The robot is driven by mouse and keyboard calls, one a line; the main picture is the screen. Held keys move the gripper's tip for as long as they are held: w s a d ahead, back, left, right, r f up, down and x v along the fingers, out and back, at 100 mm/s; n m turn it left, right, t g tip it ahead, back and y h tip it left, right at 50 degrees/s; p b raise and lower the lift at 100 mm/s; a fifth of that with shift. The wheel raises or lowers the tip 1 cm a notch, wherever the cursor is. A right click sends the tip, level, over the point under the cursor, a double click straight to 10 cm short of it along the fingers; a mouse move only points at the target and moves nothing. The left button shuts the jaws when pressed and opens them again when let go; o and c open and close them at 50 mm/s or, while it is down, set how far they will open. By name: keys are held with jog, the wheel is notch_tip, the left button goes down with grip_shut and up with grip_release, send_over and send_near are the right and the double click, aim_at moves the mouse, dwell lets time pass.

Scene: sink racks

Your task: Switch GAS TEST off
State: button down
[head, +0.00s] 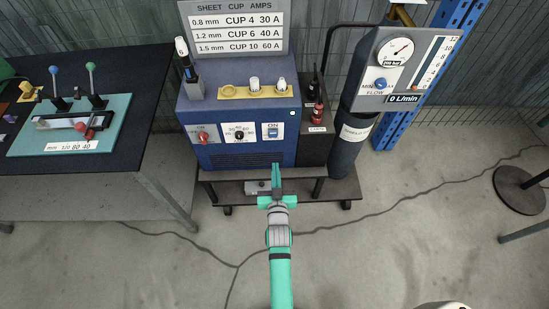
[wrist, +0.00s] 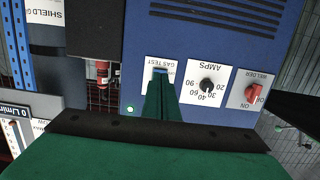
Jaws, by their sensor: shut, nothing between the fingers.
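The GAS TEST switch (head: 273,131) is a blue rocker on a white plate at the right of the blue welder's front panel. Lettering above it looks like ON, too small to be sure. In the wrist view, which is turned upside down, its GAS TEST plate (wrist: 174,68) shows, with the rocker mostly hidden behind my fingers. My gripper (head: 276,168) is shut and empty, in front of the welder and below the switch in the head view. In the wrist view its fingertips (wrist: 161,74) overlap the switch; I cannot tell whether they touch it.
A black AMPS dial (head: 239,135) and a red WELDER knob (head: 204,137) sit left of the switch. A flow meter (head: 402,98) at the right reads 0 L/min. A gas cylinder (head: 345,158) stands beside the welder. A workbench (head: 130,160) is at the left; the floor in front is clear.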

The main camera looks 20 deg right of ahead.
jog(key=shift+s+a+f, duration=0.1)
jog(key=shift+s+a, duration=0.25)
jog(key=shift+s, duration=0.25)
jog(key=shift+s+a+f, duration=0.1)
jog(key=shift+s+a, duration=0.25)
jog(key=shift+s, duration=0.25)
jog(key=shift+w, duration=0.1)
